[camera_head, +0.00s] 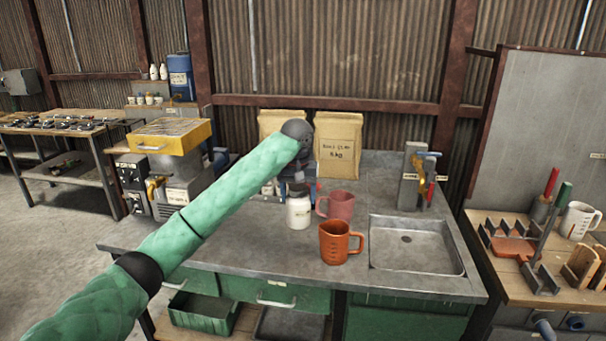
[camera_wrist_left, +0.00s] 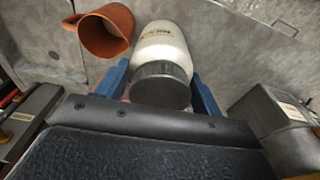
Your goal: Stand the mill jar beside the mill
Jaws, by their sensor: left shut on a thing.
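The mill jar is a white jar (camera_head: 299,211) with a dark lid and a label, at the middle of the metal counter. In the left wrist view the jar (camera_wrist_left: 163,45) lies between the blue fingers of my left gripper (camera_wrist_left: 160,90), which is shut on it. In the head view my left arm partly hides the gripper (camera_head: 297,186). I cannot tell whether the jar's base touches the counter. A yellow-topped machine (camera_head: 168,138) stands at the counter's left; I cannot tell whether it is the mill. My right gripper is not in view.
An orange jug (camera_head: 340,243) and a pink jug (camera_head: 338,204) stand close to the right of the jar. A sink (camera_head: 415,246) is further right. Paper bags (camera_head: 339,145) stand behind. The counter's front left (camera_head: 235,258) is clear.

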